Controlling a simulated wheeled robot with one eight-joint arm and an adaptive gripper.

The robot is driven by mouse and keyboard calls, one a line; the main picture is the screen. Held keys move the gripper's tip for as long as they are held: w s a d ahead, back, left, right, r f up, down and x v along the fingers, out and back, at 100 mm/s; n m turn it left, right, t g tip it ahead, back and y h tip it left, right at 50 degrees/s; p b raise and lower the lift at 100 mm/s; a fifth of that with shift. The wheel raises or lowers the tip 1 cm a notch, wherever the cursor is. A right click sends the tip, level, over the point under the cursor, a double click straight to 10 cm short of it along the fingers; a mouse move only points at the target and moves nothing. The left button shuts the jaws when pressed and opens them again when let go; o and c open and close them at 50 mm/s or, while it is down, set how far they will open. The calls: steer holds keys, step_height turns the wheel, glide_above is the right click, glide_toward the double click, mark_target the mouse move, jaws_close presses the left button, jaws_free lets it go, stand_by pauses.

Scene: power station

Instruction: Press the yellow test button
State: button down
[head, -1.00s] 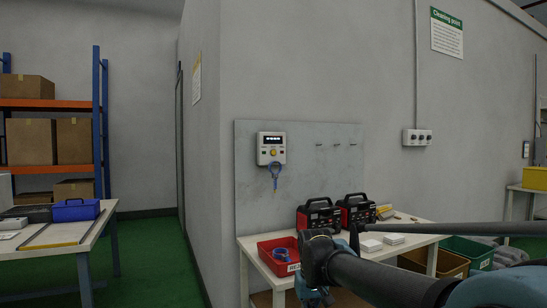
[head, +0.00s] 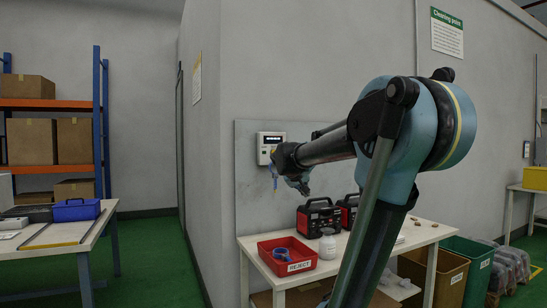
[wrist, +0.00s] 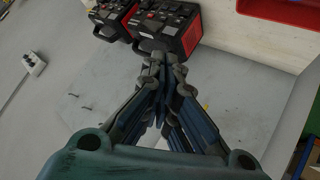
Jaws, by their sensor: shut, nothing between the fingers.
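The white wall-mounted test box (head: 263,147) with a dark display hangs on the grey backboard (head: 247,190). My arm covers its lower right part, and the yellow button is hidden. My gripper (head: 301,188) hangs at the arm's end, below and right of the box, in front of the board. In the wrist view the fingers (wrist: 163,60) are together and hold nothing. The box cannot be made out there. I cannot tell how far the gripper is from the board.
Below are a bench with a red reject tray (head: 287,268), a white bottle (head: 327,245) and black-and-red cases (head: 319,217). The cases also show in the wrist view (wrist: 165,22). Bins (head: 437,275) stand to the right. Green floor is open at left.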

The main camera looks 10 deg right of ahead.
steer(key=w+a+r+t, duration=0.2)
steer(key=w+r, duration=0.4)
steer(key=w, duration=0.2)
steer(key=w+a+r+n+t, duration=0.1)
steer(key=w+a+r+t, duration=0.1)
steer(key=w+r, duration=0.4)
steer(key=w+a, duration=0.1)
steer(key=w, duration=0.1)
steer(key=shift+w+r, duration=0.2)
steer(key=shift+w, duration=0.2)
steer(key=shift+a, duration=0.1)
steer(key=w+a, duration=0.2)
steer(key=w, duration=0.6)
steer(key=shift+w+a, duration=0.15)
steer(key=shift+a, duration=0.2)
steer(key=shift+w, duration=0.1)
steer(key=shift+w+a, duration=0.1)
steer(key=shift+w, duration=0.15)
steer(key=shift+w+a+r, duration=0.1)
steer(key=shift+w+a, duration=0.05)
steer(key=shift+w, duration=0.2)
stand_by(1.0)
steer(key=shift+s, duration=0.15)
steer(key=shift+s+d, duration=0.25)
steer(key=shift+s, duration=0.4)
